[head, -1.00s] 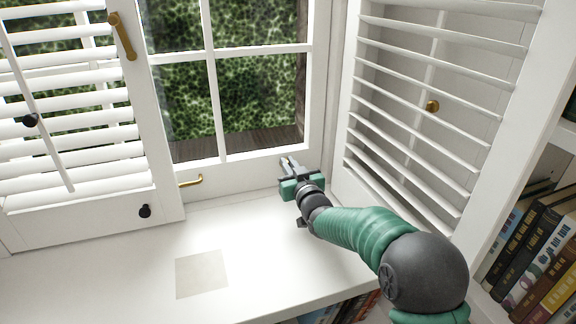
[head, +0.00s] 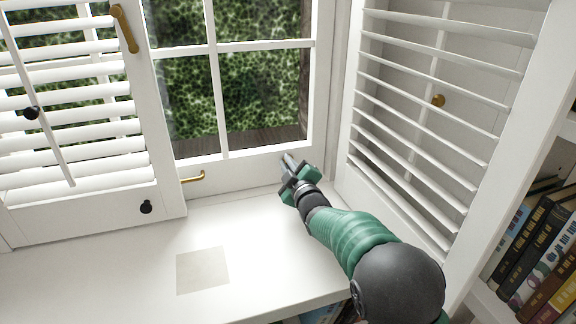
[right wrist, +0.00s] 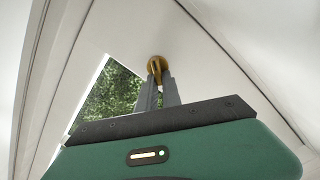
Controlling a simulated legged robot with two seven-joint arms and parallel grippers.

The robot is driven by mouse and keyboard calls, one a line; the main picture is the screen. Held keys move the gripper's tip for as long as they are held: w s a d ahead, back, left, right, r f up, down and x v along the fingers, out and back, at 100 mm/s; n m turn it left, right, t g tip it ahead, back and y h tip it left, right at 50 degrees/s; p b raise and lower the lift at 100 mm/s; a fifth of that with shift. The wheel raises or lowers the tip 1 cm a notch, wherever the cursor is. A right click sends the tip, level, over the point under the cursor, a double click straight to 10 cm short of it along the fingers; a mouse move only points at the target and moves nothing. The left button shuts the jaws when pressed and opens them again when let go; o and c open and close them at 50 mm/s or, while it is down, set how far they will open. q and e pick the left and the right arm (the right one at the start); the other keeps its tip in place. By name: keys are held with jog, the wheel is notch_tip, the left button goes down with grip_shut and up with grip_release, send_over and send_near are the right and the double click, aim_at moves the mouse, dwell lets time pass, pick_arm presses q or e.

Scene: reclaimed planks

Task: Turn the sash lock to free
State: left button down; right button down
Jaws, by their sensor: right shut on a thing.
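The brass sash lock (right wrist: 155,64) shows in the right wrist view as a round base with a short lever on the white window frame. My right gripper (right wrist: 158,82) is shut on its lever, with the two dark fingers close on either side. In the head view my right gripper (head: 289,161) reaches the right end of the window's bottom rail and sits tilted. The lock is hidden there behind the fingers. The lever's exact angle is hard to tell. My left gripper is not in view.
A brass hook-shaped fitting (head: 193,177) is on the bottom rail, left of my gripper. A brass handle (head: 123,28) is on the upright at upper left. Louvred shutters stand left (head: 75,160) and close on the right (head: 425,75). The white sill (head: 120,262) is mostly clear, with a beige square (head: 202,270).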

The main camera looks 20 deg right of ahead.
jog(key=n, duration=0.2)
jog(key=a+f+n+b, duration=0.1)
jog(key=n, duration=0.1)
jog(key=shift+f+n+b, duration=0.2)
jog(key=shift+n, duration=0.7)
jog(key=shift+f+n+b, duration=0.15)
jog(key=shift+n, duration=0.75)
jog(key=shift+f, duration=0.1)
jog(key=c, duration=1.5)
grip_release()
jog(key=shift+a, duration=0.1)
jog(key=shift+r, duration=0.25)
jog(key=shift+d, duration=0.2)
jog(key=shift+s+r, duration=0.1)
jog(key=shift+s, duration=0.1)
jog(key=s+p, duration=0.2)
jog(key=s, duration=0.5)
jog(key=s+p, duration=0.2)
jog(key=s, duration=0.6)
jog(key=shift+s+d+p, duration=0.2)
jog(key=shift+s+p, duration=0.05)
jog(key=shift+p, duration=0.15)
jog(key=shift+s, duration=0.45)
